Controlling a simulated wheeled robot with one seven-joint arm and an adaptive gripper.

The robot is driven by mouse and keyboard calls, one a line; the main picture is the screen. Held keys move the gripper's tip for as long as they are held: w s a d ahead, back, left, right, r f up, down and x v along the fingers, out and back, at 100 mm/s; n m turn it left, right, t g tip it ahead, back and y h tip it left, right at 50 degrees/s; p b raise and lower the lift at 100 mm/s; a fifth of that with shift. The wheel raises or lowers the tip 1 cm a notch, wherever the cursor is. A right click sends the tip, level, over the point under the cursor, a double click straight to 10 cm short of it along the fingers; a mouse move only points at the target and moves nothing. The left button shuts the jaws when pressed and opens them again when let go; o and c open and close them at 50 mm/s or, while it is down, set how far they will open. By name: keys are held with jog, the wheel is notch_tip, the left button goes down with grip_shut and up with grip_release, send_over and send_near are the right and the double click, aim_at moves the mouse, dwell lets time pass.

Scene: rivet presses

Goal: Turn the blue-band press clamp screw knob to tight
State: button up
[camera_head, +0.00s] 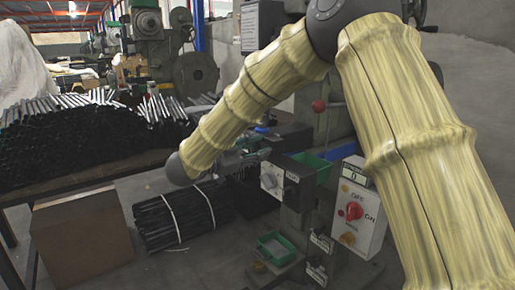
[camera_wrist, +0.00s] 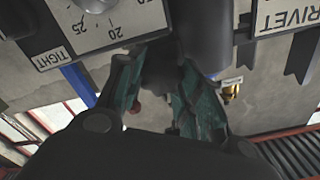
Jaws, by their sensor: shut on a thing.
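In the wrist view my gripper (camera_wrist: 158,80) has its two teal-padded fingers closed on a dark knob (camera_wrist: 160,62) under the press's front plate. The knob is in shadow and its pointer cannot be made out. A light dial plate (camera_wrist: 110,22) beside it shows the numbers 20 and 25, and a TIGHT label (camera_wrist: 54,55) sits at its left end. A blue strip (camera_wrist: 77,82) shows left of the fingers. In the head view the press (camera_head: 300,185) stands right of centre, and the gripper's grip on the knob cannot be made out.
A RIVET label (camera_wrist: 287,14) and a brass fitting (camera_wrist: 231,91) lie right of the fingers. A white switch box (camera_head: 358,207) with a red knob is on the press. A green tray (camera_head: 277,248) lies low. Bundled black rods (camera_head: 180,215) and a cardboard box (camera_head: 80,232) stand left.

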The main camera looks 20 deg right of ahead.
jog(key=m, duration=0.2)
jog(key=m+b, duration=0.2)
jog(key=m, duration=0.1)
jog(key=shift+f+m, duration=0.25)
jog(key=shift+m, duration=0.05)
jog(key=shift+m+b, duration=6.9)
jog(key=shift+m, duration=0.6)
jog(key=o, duration=1)
jog(key=shift+o, duration=0.2)
jog(key=shift+a, duration=0.1)
jog(key=v, duration=1.1)
jog(key=shift+s+a, duration=0.15)
jog(key=shift+a, duration=0.25)
